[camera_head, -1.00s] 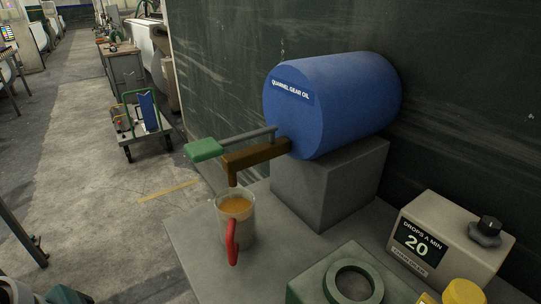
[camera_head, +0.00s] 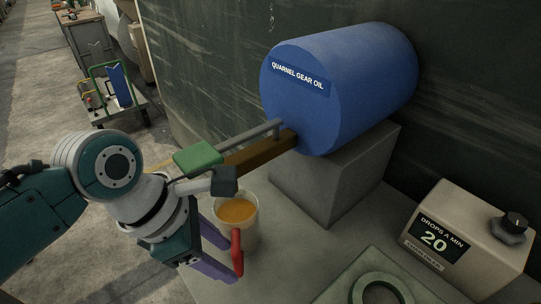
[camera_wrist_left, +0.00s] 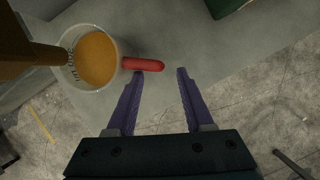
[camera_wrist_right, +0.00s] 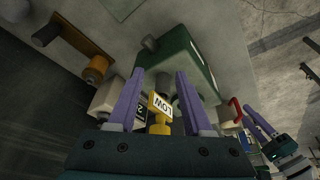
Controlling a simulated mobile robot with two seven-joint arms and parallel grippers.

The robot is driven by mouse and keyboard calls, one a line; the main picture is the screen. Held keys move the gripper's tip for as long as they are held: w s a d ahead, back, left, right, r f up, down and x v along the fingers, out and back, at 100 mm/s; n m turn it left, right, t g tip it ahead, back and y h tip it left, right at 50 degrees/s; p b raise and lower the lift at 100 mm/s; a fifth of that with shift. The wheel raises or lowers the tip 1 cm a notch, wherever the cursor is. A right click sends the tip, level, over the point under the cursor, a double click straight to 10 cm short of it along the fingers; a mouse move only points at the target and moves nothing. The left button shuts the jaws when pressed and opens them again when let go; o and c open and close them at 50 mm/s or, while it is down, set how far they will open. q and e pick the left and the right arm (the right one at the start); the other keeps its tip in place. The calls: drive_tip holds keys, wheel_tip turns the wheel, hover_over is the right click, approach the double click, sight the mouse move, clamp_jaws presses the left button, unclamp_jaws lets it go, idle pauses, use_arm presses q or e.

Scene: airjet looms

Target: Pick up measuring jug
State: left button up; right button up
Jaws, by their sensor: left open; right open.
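The measuring jug (camera_head: 238,217) stands upright on the grey bench, with orange liquid in it and a red handle (camera_head: 237,252) on its near side. It also shows in the left wrist view (camera_wrist_left: 95,60), where the handle points right. My left gripper (camera_head: 236,270) is open by the jug. In the left wrist view its two purple fingers (camera_wrist_left: 158,72) are apart, with the handle's end just beyond the left fingertip; I cannot tell whether they touch. My right gripper (camera_wrist_right: 160,75) is open and empty, and is seen only in its own wrist view.
A dial box (camera_head: 468,230) and a green fixture with a ring (camera_head: 383,290) are at right. A trolley (camera_head: 112,95) stands on the floor.

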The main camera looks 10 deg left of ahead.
use_arm(q)
drive_tip(key=b+x, duration=0.1)
drive_tip(key=x, duration=0.2)
drive_tip(key=shift+d+f, duration=0.1)
drive_tip(key=shift+d, duration=0.05)
drive_tip(key=shift+c, duration=0.4)
clamp_jaws()
